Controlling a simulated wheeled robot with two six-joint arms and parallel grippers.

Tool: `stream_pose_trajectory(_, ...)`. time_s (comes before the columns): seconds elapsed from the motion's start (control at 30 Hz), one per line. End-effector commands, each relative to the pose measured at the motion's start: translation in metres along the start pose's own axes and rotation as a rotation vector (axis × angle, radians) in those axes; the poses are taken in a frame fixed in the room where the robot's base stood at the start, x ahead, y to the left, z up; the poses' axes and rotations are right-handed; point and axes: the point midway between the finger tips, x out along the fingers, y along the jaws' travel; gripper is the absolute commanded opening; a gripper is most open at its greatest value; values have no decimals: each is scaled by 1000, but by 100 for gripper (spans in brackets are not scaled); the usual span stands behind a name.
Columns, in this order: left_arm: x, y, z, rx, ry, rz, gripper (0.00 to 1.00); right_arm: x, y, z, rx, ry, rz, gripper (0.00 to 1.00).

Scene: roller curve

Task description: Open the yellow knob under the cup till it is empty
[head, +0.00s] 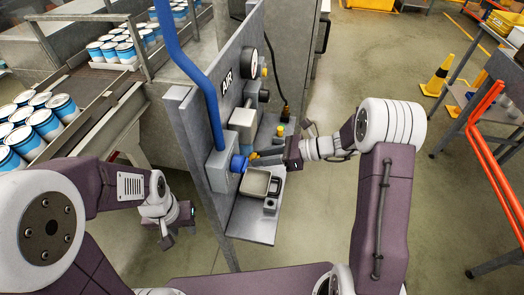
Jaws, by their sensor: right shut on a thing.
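A grey air panel (200,125) stands in the middle, with a light grey filter unit (242,118) on its face. The cup below that unit is mostly hidden, so its liquid level cannot be seen. A small yellow knob (254,156) shows beneath the unit, beside a blue knob (238,163). My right gripper (265,154) reaches in from the right and is shut on the yellow knob. My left gripper (180,222) hangs low left of the panel, empty, with its fingers apart.
A blue pipe (190,62) runs down the panel. A conveyor with several cans (62,107) is at left.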

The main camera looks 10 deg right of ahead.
Motion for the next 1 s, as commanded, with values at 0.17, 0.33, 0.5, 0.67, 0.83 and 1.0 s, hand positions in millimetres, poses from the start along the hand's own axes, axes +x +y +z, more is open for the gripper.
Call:
stream_pose_trajectory(0.17,1,0,0,0,0,0,34,0,-1,0,-2,-3,-2,0)
stream_pose_trajectory(0.33,1,0,0,0,0,0,34,0,0,0,-2,-3,-2,50)
stream_pose_trajectory(0.5,1,0,0,0,0,0,34,0,0,0,-2,-3,-2,50)
stream_pose_trajectory(0.67,3,0,0,0,0,0,34,-8,-2,0,-2,-4,-6,50)
stream_pose_trajectory(0.83,9,0,1,0,0,0,34,-45,-2,-1,-4,-4,-9,50)
stream_pose_trajectory(1.0,13,0,1,0,0,0,34,-77,-2,-1,-4,-3,-6,50)
